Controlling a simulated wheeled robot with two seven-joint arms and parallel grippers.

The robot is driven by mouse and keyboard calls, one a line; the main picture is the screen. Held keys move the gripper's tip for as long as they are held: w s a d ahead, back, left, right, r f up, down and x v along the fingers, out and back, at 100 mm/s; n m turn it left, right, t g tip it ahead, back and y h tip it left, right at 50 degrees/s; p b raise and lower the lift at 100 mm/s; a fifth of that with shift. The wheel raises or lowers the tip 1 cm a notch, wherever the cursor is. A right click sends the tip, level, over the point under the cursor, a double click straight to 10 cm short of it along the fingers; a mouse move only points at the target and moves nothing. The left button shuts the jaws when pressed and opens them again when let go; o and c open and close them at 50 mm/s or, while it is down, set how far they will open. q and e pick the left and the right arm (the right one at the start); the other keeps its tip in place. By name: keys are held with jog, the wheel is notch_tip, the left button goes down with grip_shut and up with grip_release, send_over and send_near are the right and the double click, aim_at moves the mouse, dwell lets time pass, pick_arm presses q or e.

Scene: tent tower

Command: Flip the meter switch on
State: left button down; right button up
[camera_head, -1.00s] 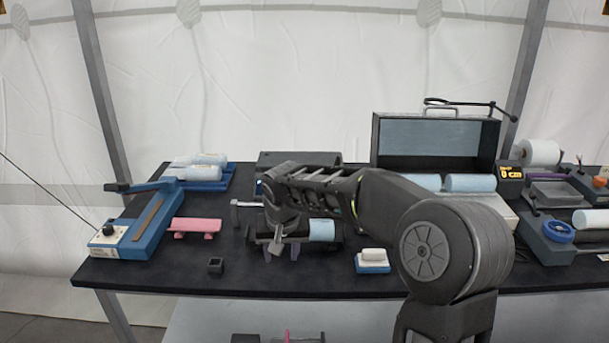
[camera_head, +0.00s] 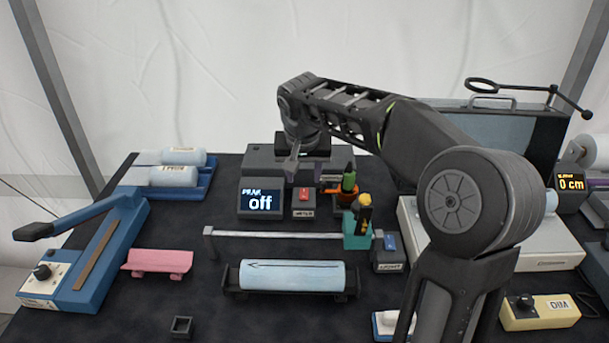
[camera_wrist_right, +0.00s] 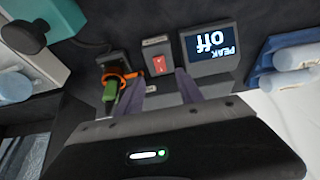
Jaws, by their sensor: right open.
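The meter switch is a red rocker (camera_head: 303,194) on a small dark box labelled METER. It also shows in the right wrist view (camera_wrist_right: 160,65). Left of it in the head view, the meter display (camera_head: 261,202) reads "PEAK off"; the same display appears upside down in the right wrist view (camera_wrist_right: 209,45). My right gripper (camera_head: 308,165) is open and empty, above and behind the switch box in the head view. In the right wrist view its two fingers (camera_wrist_right: 163,84) stand apart, one to each side of the switch's line, with the switch beyond them. My left gripper is out of view.
An orange holder with a green pen (camera_head: 348,182) stands close right of the switch. A teal block (camera_head: 357,232) on a metal bar and a second switch box with a blue rocker (camera_head: 389,248) are nearby. A light-blue roll (camera_head: 291,275) lies in front.

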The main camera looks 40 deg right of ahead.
aim_at(304, 194)
jog(key=shift+p+x, duration=0.4)
jog(key=shift+x, duration=3.45)
jog(key=shift+s, duration=0.1)
jog(key=shift+c, duration=0.3)
grip_shut()
